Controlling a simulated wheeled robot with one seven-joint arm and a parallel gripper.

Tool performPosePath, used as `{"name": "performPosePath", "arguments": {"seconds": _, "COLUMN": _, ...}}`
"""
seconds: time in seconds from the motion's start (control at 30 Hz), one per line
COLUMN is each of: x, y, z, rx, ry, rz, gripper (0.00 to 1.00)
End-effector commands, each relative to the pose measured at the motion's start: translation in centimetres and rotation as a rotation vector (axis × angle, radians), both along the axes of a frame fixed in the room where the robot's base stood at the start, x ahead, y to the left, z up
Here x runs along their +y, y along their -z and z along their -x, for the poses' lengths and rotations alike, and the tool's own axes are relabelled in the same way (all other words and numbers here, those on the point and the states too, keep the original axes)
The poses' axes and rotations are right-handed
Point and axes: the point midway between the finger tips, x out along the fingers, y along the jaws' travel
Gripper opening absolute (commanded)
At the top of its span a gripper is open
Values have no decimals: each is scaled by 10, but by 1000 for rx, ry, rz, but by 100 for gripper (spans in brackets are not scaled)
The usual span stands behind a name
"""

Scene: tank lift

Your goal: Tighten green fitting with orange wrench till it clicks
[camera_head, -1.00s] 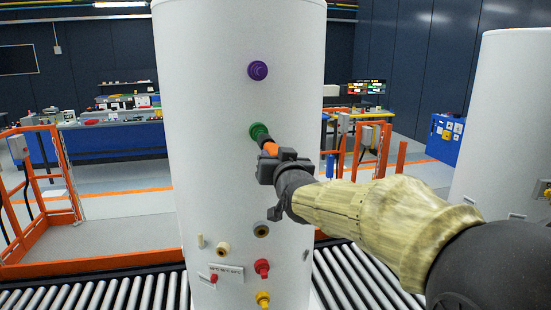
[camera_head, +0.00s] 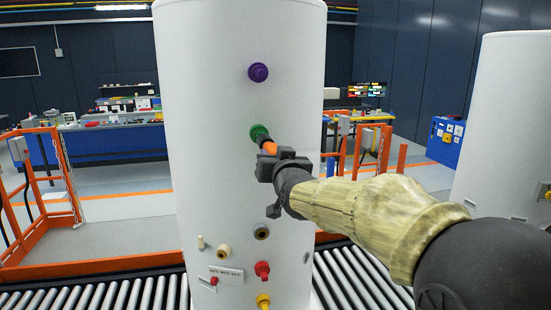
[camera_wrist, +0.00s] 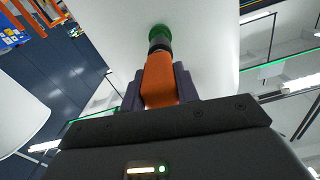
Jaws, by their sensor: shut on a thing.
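The green fitting (camera_head: 258,132) sits on the front of the white tank (camera_head: 215,190), below a purple fitting (camera_head: 258,72). My gripper (camera_head: 272,160) is shut on the orange wrench (camera_head: 268,149). The wrench's dark head points at the green fitting and appears to touch it. In the wrist view, the orange wrench body (camera_wrist: 160,80) lies between my jaws, and its black head meets the green fitting (camera_wrist: 160,33). Whether the head is fully seated on the fitting cannot be told.
Lower on the tank are a red fitting (camera_head: 262,270), a yellow fitting (camera_head: 263,300) and a beige fitting (camera_head: 223,251). The tank stands on a roller conveyor (camera_head: 130,295). Orange railings (camera_head: 40,245) stand at left. Another white tank (camera_head: 510,130) is at right.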

Motion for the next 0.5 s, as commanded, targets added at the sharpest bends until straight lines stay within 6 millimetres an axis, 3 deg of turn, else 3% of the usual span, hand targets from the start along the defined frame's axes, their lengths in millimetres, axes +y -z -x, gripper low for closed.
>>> {"name": "performPosePath", "arguments": {"seconds": 0.5, "x": 6, "y": -2, "z": -20, "rx": -3, "ry": 0, "rz": -1, "gripper": 0}}
